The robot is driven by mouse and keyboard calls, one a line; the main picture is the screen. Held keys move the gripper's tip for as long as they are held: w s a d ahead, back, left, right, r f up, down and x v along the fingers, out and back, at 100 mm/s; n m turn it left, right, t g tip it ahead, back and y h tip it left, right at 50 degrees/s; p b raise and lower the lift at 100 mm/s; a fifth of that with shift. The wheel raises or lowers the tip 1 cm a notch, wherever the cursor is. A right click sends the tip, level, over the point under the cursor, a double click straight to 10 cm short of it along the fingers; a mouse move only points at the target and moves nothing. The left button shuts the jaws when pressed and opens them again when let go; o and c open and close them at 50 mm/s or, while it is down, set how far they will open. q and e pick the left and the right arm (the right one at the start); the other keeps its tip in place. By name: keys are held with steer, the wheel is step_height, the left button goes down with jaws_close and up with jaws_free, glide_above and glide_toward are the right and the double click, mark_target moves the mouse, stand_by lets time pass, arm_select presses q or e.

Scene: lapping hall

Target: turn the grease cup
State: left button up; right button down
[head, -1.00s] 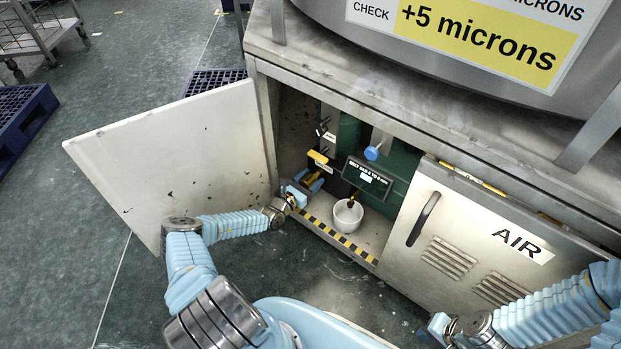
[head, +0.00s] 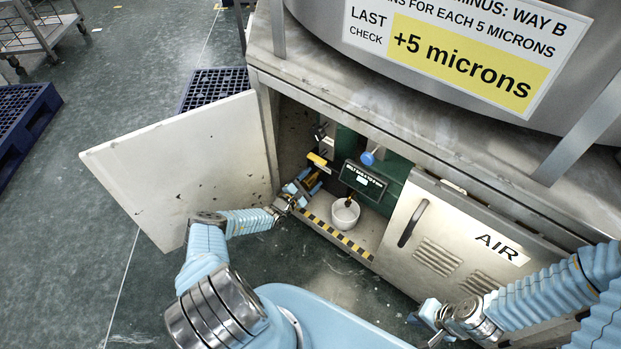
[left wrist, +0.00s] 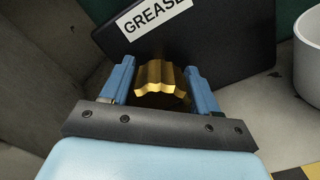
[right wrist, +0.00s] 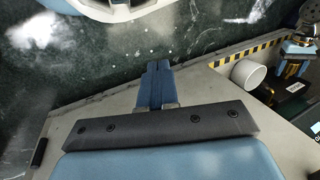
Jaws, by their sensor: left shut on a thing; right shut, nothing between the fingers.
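The grease cup (left wrist: 160,80) is a brass, scalloped cap in front of a dark plate with a white GREASE label (left wrist: 155,14) in the left wrist view. My left gripper (left wrist: 160,82) has one blue finger on each side of it and is shut on it. In the head view my left gripper (head: 304,184) reaches into the open cabinet, and the brass shows only in part there. My right gripper (head: 425,311) is low in front of the AIR door. In the right wrist view its fingers (right wrist: 156,75) are together and empty.
A white pot (head: 345,214) stands on the cabinet floor right of my left gripper, behind a yellow-black edge strip (head: 338,234). The open door (head: 190,160) hangs to the left. The AIR door (head: 455,235) is closed. A blue knob (head: 368,158) sits above a dark label plate (head: 363,180).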

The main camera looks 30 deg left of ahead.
arm_select(q)
steer(key=shift+f, duration=0.1)
stand_by(0.5)
steer(key=o, duration=1)
steer(key=shift+c, duration=0.2)
steer(key=s+a+p, duration=0.2)
steer(key=s, duration=1.1)
steer(key=shift+s, duration=0.35)
steer(key=shift+a, duration=0.1)
